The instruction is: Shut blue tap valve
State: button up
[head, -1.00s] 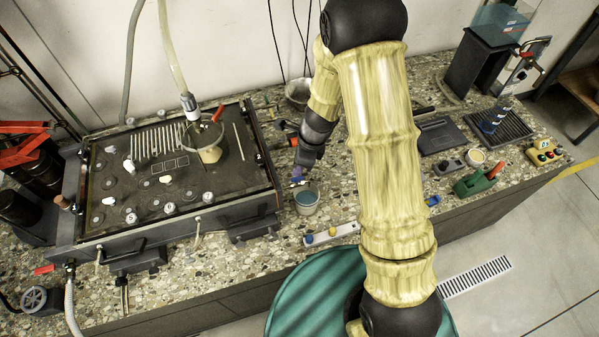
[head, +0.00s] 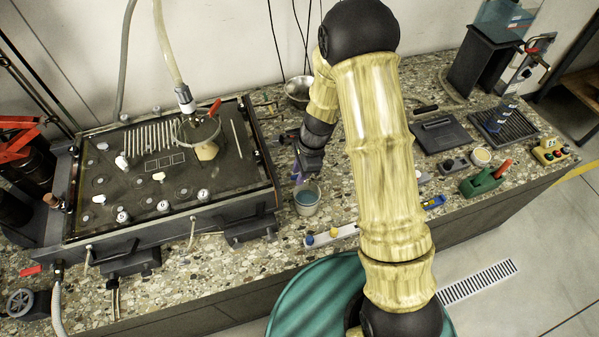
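My gripper (head: 298,172) hangs at the end of my arm, pointing down just behind a small grey cup (head: 306,208) with blue liquid. Its fingers are small, purplish and partly behind the cup rim, so I cannot tell whether they are open or shut, or touch anything. I cannot pick out the blue tap valve for certain. A blue knob (head: 309,239) sits beside a yellow knob (head: 334,232) on a pale strip at the bench's front edge, left of my arm. Part of that strip is hidden by my arm.
A dark seepage tank (head: 165,240) with white knobs fills the left of the bench. A hose runs down to a round vessel over it. A metal bowl (head: 299,90) stands behind my gripper. At right are a dark rack (head: 520,128) and a green tool (head: 482,183).

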grip_shut()
jog(key=shift+s+m+t, duration=0.1)
jog(key=shift+m+t, duration=0.3)
jog(key=shift+m, duration=1.3)
jog(key=shift+m, duration=0.4)
jog(key=m, duration=0.2)
jog(key=shift+s+m+t+b, duration=0.1)
jog(key=shift+m+t+b, duration=0.2)
jog(key=shift+t, duration=0.1)
